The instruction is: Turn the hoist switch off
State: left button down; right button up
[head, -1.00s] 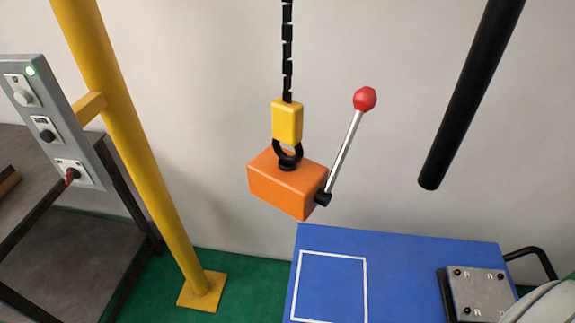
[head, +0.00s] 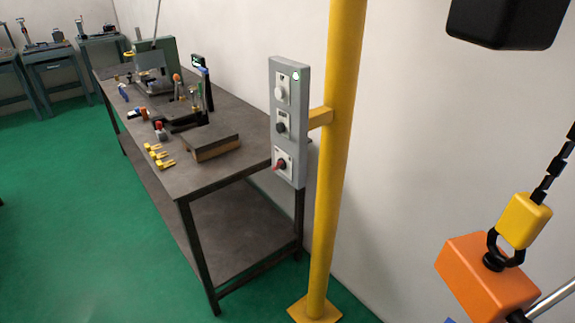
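A grey control panel (head: 289,122) is fixed by a bracket to a yellow post (head: 337,170) in the middle of the head view. Its top has a small lit green lamp (head: 295,76). Below are a white round knob (head: 280,94), a black knob (head: 281,128) and a red-handled rotary switch (head: 281,165) at the bottom. The labels are too small to read, so I cannot tell from them which is the hoist switch. An orange block (head: 478,277) hangs from a yellow hook block (head: 524,221) and black chain at the right. Neither gripper shows.
A dark workbench (head: 232,172) with several tools and parts stands left of the panel, its near corner close behind it. Green floor (head: 90,230) lies open at the left. A black block-shaped object (head: 503,22) hangs at the top right. More benches stand far left.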

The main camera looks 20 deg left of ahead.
aim_at(282, 164)
jog(key=i+j, duration=0.1)
jog(key=j, duration=0.3)
jog(key=i+j+z, duration=0.1)
jog(key=j, duration=0.3)
jog(key=j+z, duration=0.1)
jog(key=j, duration=0.3)
